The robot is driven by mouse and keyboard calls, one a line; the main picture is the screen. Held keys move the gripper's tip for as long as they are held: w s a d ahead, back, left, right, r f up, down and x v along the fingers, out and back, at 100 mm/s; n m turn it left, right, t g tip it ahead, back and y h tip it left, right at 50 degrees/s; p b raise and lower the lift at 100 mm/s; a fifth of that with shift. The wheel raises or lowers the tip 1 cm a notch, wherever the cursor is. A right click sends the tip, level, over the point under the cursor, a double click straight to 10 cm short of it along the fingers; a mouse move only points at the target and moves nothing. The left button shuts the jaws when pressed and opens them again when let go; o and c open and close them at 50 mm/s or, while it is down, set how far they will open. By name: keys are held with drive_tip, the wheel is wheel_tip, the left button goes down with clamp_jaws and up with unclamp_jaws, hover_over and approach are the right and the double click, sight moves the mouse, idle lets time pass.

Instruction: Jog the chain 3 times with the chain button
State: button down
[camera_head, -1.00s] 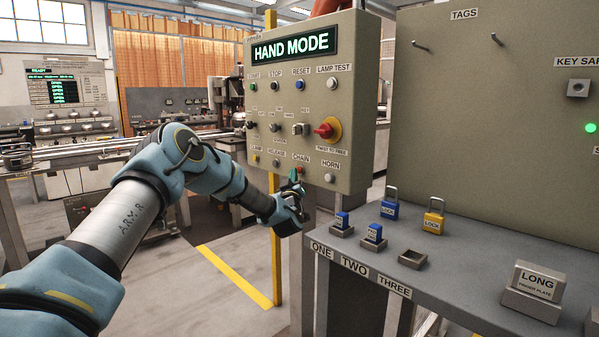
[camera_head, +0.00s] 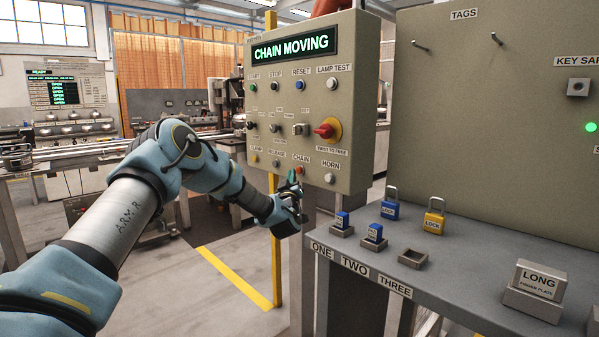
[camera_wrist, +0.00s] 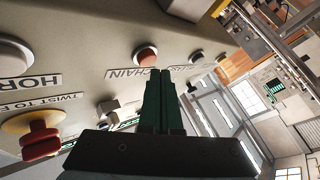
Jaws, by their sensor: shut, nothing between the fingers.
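The control panel (camera_head: 350,100) has a green-lit display (camera_head: 294,46) that reads CHAIN MOVING. The chain button (camera_head: 300,170) is a small orange-red button above the CHAIN label's lower row neighbours; in the wrist view it is the red button (camera_wrist: 147,56) in a pale ring beside the CHAIN label (camera_wrist: 124,73). My gripper (camera_head: 292,177) is shut and empty, its green fingertips up against the panel's lower edge area at the chain button. In the wrist view the fingertips (camera_wrist: 160,75) overlap the button's edge; contact itself is hard to see.
The white horn button (camera_head: 330,178) sits right of the chain button. The red emergency knob (camera_head: 327,130) is above. A grey bench (camera_head: 450,268) with blue blocks and padlocks stands at right. Open floor lies below and left of the panel.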

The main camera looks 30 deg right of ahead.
drive_tip(key=shift+a, duration=0.25)
drive_tip(key=s+a, duration=0.1)
drive_tip(key=a, duration=0.5)
drive_tip(key=shift+s, duration=0.15)
idle(1.0)
